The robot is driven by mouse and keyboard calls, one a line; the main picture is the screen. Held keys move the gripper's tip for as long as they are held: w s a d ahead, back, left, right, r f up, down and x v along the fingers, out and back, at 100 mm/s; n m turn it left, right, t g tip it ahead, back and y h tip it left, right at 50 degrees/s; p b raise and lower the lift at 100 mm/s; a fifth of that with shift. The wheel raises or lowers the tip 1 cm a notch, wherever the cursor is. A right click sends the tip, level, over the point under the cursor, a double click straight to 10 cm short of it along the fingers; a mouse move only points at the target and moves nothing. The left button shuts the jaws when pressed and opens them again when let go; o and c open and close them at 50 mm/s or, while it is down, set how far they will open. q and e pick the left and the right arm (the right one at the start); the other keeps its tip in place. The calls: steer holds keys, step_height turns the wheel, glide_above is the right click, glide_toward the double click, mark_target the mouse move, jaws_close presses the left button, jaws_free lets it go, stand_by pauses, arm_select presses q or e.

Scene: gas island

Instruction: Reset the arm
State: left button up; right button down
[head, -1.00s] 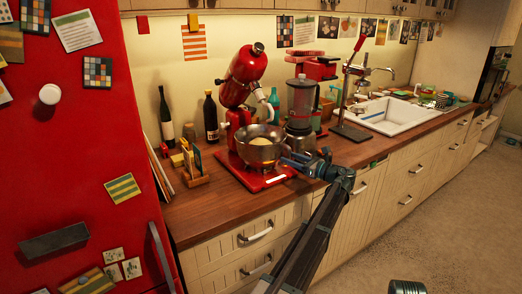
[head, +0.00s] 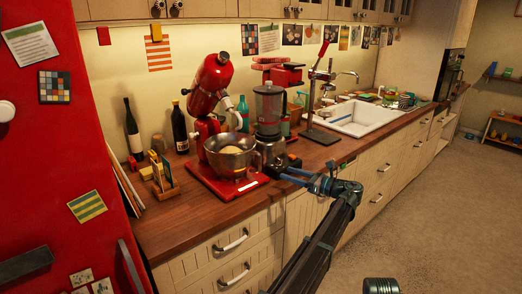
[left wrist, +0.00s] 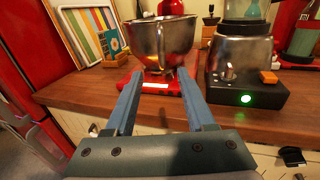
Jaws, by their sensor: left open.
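My left gripper (head: 284,175) is open and empty, at the counter's front edge to the right of the mixer bowl. The left wrist view shows its two blue fingers (left wrist: 158,80) spread apart, pointing toward the steel bowl (left wrist: 162,42) with nothing between them. In the head view the steel bowl (head: 230,161) holds something pale. It sits on the red base of the stand mixer (head: 208,85), whose head is tilted up. My right gripper is not in view.
A blender (head: 269,110) stands behind my left gripper; its base with a green light shows in the left wrist view (left wrist: 240,75). Bottles (head: 179,128), a sink (head: 355,117) and a red fridge (head: 45,150) flank the counter. The floor at right (head: 440,200) is clear.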

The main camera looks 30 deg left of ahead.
arm_select(q)
steer(key=shift+s, duration=0.1)
steer(key=s+d+f+n+h+p, duration=0.2)
steer(key=s+d+f+n+h, duration=0.3)
steer(key=s, duration=0.4)
steer(key=s+d+f+n+h+p, duration=0.1)
steer(key=s+d+f+n+h, duration=0.2)
steer(key=s+f, duration=0.4)
steer(key=s+d+f+n+g+h+p, duration=0.2)
steer(key=s+d+f+n+h, duration=0.2)
steer(key=s+d, duration=1.2)
steer(key=s+n+h, duration=0.3)
steer(key=h, duration=0.1)
steer(key=shift+s+f+h+p, duration=0.15)
steer(key=shift+s+h+p, duration=0.15)
steer(key=shift+s+h, duration=0.1)
